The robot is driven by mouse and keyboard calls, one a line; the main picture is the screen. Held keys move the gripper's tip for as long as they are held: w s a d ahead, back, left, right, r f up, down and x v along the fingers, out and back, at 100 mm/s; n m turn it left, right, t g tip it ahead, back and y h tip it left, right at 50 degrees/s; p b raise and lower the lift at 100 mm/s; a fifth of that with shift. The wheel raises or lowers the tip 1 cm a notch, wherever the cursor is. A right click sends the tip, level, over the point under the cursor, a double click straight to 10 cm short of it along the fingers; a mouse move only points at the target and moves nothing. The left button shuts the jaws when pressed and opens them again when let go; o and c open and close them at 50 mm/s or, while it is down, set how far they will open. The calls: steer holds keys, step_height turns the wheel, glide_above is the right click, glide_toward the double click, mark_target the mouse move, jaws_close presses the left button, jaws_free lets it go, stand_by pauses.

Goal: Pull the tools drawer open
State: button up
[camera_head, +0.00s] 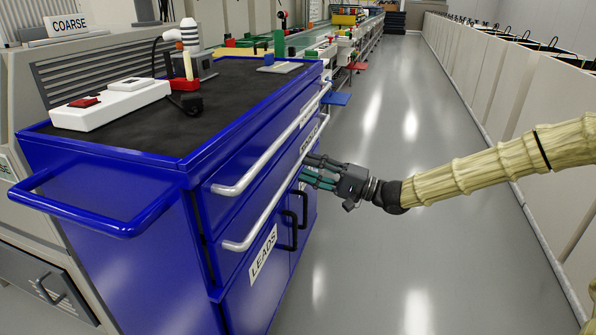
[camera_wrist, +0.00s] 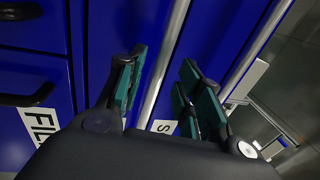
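The blue cabinet (camera_head: 235,235) has two drawer fronts with long silver bar handles, an upper one (camera_head: 270,145) and a lower one (camera_head: 262,210). White labels sit on the drawer fronts (camera_head: 308,138), too small or too covered for me to read surely; none clearly reads tools. My gripper (camera_head: 304,171) is at the lower bar, near its far half. In the wrist view my gripper (camera_wrist: 163,92) is open, with its teal-padded fingers on either side of a silver bar (camera_wrist: 166,62). I cannot tell whether they touch it. A label ending in S (camera_wrist: 163,126) is partly hidden. The drawers look shut.
Below the drawers are doors with black handles (camera_head: 304,208) and a LEADS label (camera_head: 263,253). A blue push handle (camera_head: 90,205) sticks out at the near end. Devices, including a white box (camera_head: 110,105), stand on top. The grey floor (camera_head: 390,260) to the right is clear.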

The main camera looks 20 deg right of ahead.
mark_target(298, 161)
steer(key=shift+b+x, duration=0.7)
steer(key=shift+x, duration=1.3)
jaws_close()
